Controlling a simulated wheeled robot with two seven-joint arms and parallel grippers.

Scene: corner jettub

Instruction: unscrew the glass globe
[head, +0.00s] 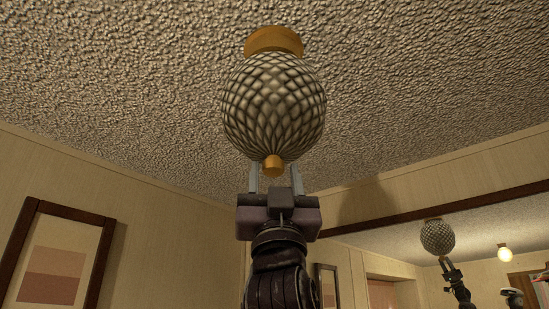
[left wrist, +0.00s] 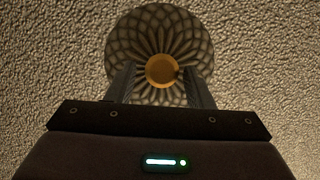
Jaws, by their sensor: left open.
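The glass globe (head: 274,108) is a round, diamond-patterned ball hanging under a brass ceiling mount (head: 274,41). A small brass knob (head: 273,165) sits at its bottom. My left gripper (head: 275,175) points up from below with its two fingers spread, one to each side of the knob in the picture. In the left wrist view the globe (left wrist: 196,50) fills the top middle, and its brass knob (left wrist: 162,70) shows between the open fingers (left wrist: 160,85). I cannot tell whether the fingers touch the globe. My right gripper is not in view.
The textured ceiling (head: 120,75) is close above and around the globe. A framed picture (head: 58,255) hangs on the left wall. A mirror (head: 400,245) at the lower right reflects the globe, my arm and a lit bulb. The air beside the globe is free.

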